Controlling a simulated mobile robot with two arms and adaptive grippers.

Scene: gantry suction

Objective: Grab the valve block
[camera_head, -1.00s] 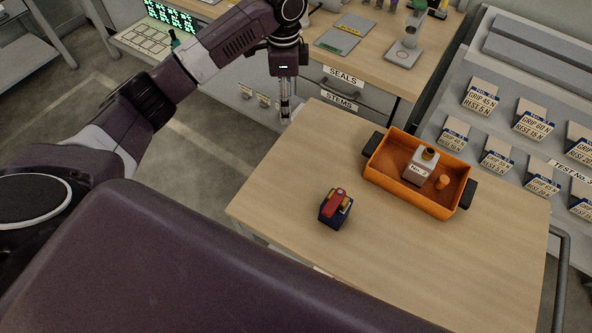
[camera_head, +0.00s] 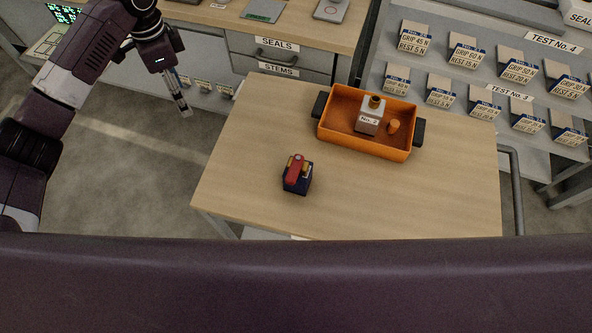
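A small dark blue block with a red lever and brass-coloured parts (camera_head: 297,177) stands upright on the wooden table. I cannot tell for certain which is the valve block. My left gripper (camera_head: 184,110) points down beyond the table's left edge, apart from both blocks. Its fingers look close together, but their gap is not clear. My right gripper is out of view.
The wooden table (camera_head: 420,200) is bare around the blue block. Dark handles flank the tray. A drawer bench (camera_head: 290,60) stands behind, a rack of labelled cards (camera_head: 480,70) at right, and a grey rail (camera_head: 516,190) runs along the table's right side.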

